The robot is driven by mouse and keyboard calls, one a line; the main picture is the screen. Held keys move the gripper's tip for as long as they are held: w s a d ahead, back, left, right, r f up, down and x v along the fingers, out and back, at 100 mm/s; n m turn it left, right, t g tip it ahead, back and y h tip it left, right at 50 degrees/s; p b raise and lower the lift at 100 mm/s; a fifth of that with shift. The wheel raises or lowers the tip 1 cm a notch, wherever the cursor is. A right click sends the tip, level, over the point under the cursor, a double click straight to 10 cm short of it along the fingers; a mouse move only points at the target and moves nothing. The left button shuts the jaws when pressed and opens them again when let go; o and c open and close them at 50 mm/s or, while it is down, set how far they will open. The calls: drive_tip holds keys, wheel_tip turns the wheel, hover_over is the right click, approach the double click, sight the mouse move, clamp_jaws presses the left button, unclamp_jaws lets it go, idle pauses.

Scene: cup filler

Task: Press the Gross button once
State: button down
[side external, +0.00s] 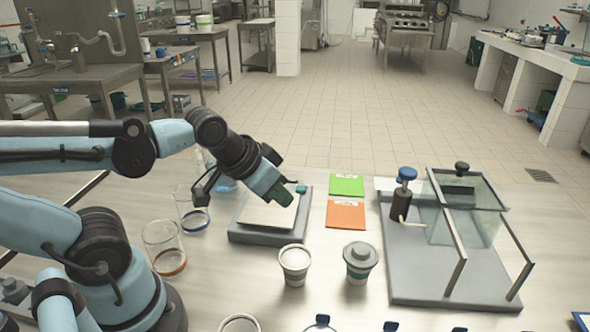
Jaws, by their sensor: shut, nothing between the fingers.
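A grey scale (262,238) with a pale square plate (262,210) on top sits at the middle of the steel table. My gripper (283,196) reaches down from the left over the plate's far right part, with its fingers shut and nothing between them. I cannot tell whether its tips touch the scale. A small teal piece (301,188) shows just right of the tips, at the scale's far right corner. I cannot make out a Gross label. A green card (346,186) and an orange card (346,217) lie right of the scale; their labels are too small to read.
A glass-walled filler with a grey base (410,265) and a blue-topped crank (406,175) stands at right. Glass beakers (164,248) stand at left, near my arm.

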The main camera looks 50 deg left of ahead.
drive_tip(key=w+a+n+t, duration=0.1)
drive_tip(key=a+n, duration=0.3)
drive_tip(key=a, duration=0.6)
drive_tip(key=w+a+r+n+t, duration=0.1)
drive_tip(key=w+a+n, duration=0.3)
drive_tip(key=a, duration=0.7)
drive_tip(key=shift+w+a, duration=0.25)
drive_tip(key=shift+w, duration=0.05)
drive_tip(key=shift+f, duration=4.3)
drive_tip(key=shift+f, duration=0.2)
drive_tip(key=shift+f, duration=0.25)
